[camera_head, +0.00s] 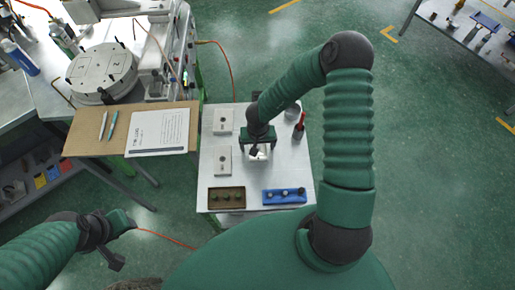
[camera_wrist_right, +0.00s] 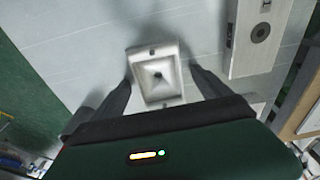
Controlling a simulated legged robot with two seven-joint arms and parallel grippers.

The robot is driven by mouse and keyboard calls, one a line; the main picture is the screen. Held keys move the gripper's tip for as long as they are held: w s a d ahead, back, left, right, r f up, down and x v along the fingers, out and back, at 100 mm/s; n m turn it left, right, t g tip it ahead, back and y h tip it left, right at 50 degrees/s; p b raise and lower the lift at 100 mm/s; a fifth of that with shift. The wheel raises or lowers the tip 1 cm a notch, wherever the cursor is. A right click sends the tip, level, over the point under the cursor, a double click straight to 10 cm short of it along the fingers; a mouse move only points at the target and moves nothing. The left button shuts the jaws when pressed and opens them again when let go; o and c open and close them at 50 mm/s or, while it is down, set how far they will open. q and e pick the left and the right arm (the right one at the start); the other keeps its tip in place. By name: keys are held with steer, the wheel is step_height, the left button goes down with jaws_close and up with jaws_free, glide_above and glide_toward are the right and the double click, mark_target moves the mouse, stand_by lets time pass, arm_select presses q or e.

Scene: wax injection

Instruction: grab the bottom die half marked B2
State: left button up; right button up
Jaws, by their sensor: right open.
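A small pale metal die half with a dark central recess (camera_wrist_right: 157,75) lies on the small grey table (camera_wrist_right: 90,45) in the right wrist view. In the head view it shows as a bright piece (camera_head: 259,154) partly hidden by my right gripper (camera_head: 258,148). My right gripper (camera_wrist_right: 163,92) is open, with one dark finger on each side of the die half; I cannot tell whether they touch it. No B2 mark is readable. Two grey plates, a back one (camera_head: 223,121) and a front one (camera_head: 223,160), lie to the left. My left gripper (camera_head: 122,240) hangs away at lower left, its jaws unclear.
A brown tray (camera_head: 227,207) and a blue tray (camera_head: 284,203) with small parts line the table's front edge. A red-topped bottle (camera_head: 299,130) and a grey cup (camera_head: 292,111) stand to the right. A clipboard sheet (camera_head: 158,132) and machine are left.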

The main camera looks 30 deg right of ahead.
steer(key=shift+r, duration=0.1)
jaws_close()
stand_by(0.4)
